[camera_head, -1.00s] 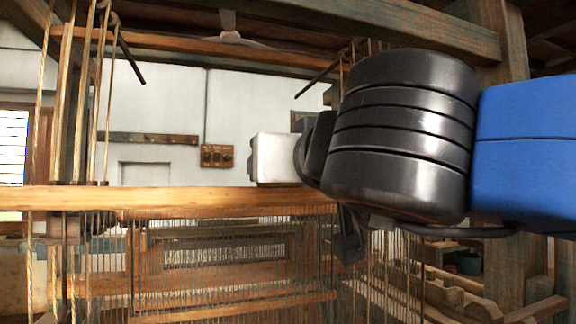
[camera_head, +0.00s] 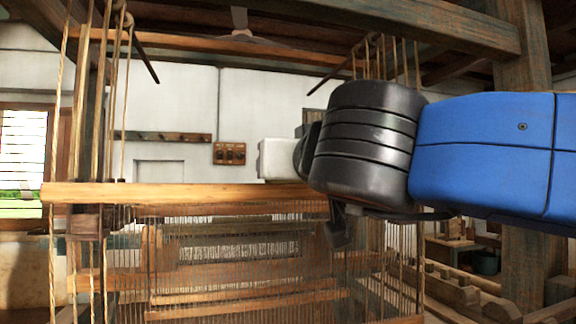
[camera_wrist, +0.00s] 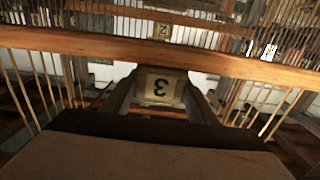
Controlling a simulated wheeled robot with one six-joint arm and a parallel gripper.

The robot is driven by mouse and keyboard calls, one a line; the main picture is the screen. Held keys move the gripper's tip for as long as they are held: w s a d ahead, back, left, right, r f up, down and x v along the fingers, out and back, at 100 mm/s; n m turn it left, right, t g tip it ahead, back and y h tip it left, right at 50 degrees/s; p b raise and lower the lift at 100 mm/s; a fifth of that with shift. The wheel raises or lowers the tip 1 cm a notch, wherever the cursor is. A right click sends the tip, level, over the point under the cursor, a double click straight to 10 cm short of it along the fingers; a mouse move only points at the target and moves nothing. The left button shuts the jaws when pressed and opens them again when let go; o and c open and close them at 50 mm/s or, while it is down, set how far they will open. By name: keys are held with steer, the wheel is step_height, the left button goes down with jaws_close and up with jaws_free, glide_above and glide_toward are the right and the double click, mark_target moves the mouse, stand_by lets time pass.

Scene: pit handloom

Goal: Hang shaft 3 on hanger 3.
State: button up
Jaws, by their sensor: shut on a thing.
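Shaft 3 is a long wooden bar (camera_head: 190,194) with heddles hanging below it, nearly level in the head view. In the wrist view the bar (camera_wrist: 220,62) crosses the picture, and a plate marked 3 (camera_wrist: 161,87), upside down, shows between the fingers. My gripper (camera_wrist: 160,100) is shut on shaft 3 at this plate. In the head view my black wrist hides the bar's right part and most of the gripper. Cords hang at the left (camera_head: 122,100) and right (camera_head: 392,60). I cannot tell which is hanger 3 or whether the bar touches any cord.
A plate marked 2 (camera_wrist: 161,31) shows beyond the bar in the wrist view. A thick wooden loom post (camera_head: 527,100) stands at the right, behind my blue arm. A frame beam (camera_head: 400,20) runs overhead. Lower wooden bars (camera_head: 240,295) lie below the heddles.

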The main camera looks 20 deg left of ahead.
steer(key=shift+x, duration=10.85)
steer(key=shift+w+f, duration=0.15)
steer(key=shift+f, duration=1.3)
steer(key=shift+w+f, duration=0.2)
steer(key=shift+f, duration=1.25)
steer(key=o, duration=1.9)
steer(key=shift+f, duration=0.1)
steer(key=shift+c, duration=0.2)
steer(key=shift+s, duration=0.1)
steer(key=v, duration=1.7)
steer(key=shift+s, duration=0.2)
